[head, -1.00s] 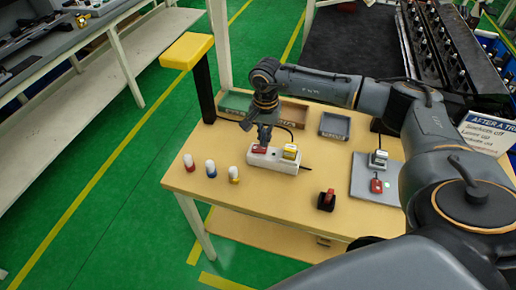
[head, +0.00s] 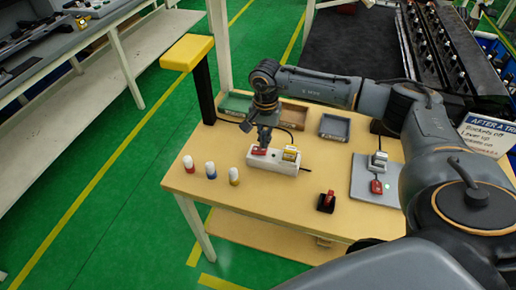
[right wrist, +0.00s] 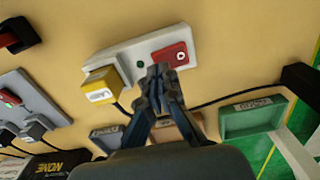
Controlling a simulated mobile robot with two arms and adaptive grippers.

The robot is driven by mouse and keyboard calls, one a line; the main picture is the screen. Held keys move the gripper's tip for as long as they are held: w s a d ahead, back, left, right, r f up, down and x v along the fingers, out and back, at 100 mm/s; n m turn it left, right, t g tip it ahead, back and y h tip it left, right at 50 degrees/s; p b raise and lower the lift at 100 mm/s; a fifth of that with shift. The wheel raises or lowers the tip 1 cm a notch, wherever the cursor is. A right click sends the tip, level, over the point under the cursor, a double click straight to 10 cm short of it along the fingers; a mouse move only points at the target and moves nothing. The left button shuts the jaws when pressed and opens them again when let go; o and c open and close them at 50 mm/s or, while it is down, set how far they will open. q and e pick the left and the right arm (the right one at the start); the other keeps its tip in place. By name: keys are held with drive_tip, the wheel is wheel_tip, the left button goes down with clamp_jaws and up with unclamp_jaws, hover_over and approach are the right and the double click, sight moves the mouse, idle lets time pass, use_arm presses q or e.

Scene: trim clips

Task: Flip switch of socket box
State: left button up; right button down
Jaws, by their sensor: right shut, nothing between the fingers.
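The white socket box (head: 275,165) lies on the wooden table, with a red switch (head: 259,151) at its left end and a yellow plug (head: 291,154) at its right end. My right gripper (head: 264,144) is shut and empty, its tips at or just above the red switch; contact cannot be told. In the right wrist view the box (right wrist: 140,60) shows the red switch (right wrist: 173,55) to the right of my right gripper's tips (right wrist: 160,72), and the yellow plug (right wrist: 101,88) on the left. My left gripper is not in view.
Three small capped bottles (head: 211,170) stand left of the box. Trays (head: 334,127) lie behind it. A red and black switch (head: 326,201) sits at front right, and a grey plate (head: 376,180) with a plug lies further right. A yellow-topped post (head: 187,52) rises at the left.

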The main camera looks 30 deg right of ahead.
sight(264, 150)
drive_tip(key=shift+f+b, duration=1.05)
drive_tip(key=shift+f, duration=0.15)
idle(0.6)
drive_tip(key=shift+r+p, duration=1.8)
drive_tip(key=shift+r, duration=1.75)
